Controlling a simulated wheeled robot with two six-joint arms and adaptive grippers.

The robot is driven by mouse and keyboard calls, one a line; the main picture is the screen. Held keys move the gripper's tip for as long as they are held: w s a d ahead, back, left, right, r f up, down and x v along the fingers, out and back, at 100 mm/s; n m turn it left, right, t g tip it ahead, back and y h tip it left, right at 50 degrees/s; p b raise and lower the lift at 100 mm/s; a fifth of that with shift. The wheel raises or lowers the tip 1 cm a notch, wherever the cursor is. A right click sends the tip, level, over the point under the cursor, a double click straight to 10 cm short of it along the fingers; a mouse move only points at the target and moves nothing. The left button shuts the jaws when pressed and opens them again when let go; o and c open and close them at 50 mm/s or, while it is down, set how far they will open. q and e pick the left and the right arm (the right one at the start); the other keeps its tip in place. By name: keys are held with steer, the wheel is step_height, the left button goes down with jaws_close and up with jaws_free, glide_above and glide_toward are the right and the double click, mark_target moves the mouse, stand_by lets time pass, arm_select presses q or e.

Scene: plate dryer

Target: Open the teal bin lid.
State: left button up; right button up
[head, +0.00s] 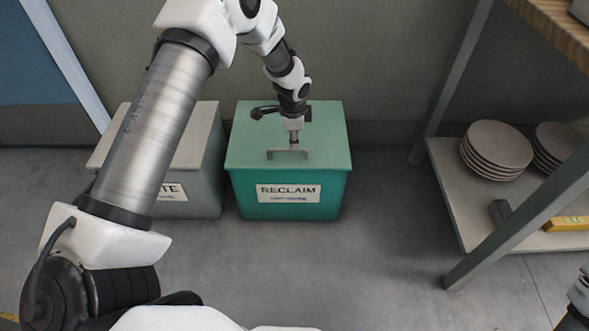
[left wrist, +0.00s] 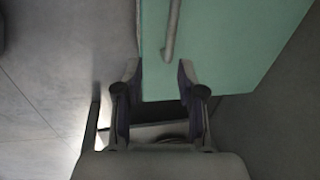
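The teal bin (head: 288,195) stands on the floor against the back wall, with a RECLAIM label on its front. Its lighter teal lid (head: 250,140) lies flat and closed on top. A grey bar handle (head: 287,153) sits near the lid's front edge. My left gripper (head: 294,128) is over the lid, just behind the handle in the picture. In the left wrist view its fingers (left wrist: 158,72) are apart with nothing held between them. The handle (left wrist: 172,30) shows there ahead of the fingertips; whether they touch the lid (left wrist: 230,45) I cannot tell.
A grey bin (head: 203,150) with a partly hidden label stands just left of the teal one. A shelf unit (head: 445,180) with stacked plates (head: 497,148) is at right. The floor (head: 330,270) before the bins is clear. Part of my right arm shows at the lower right edge.

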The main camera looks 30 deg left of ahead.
arm_select(q)
steer(key=f+b, duration=0.1)
steer(key=f, duration=0.1)
steer(key=w+a+f+b, duration=0.1)
steer(key=f, duration=0.1)
steer(key=w+a+f+b, duration=0.1)
steer(key=f, duration=0.2)
steer(key=shift+w+f, duration=0.1)
steer(key=shift+w, duration=0.05)
arm_select(e)
step_height(320, 180, down, 4)
steer(key=shift+f, duration=0.1)
arm_select(q)
jaws_close()
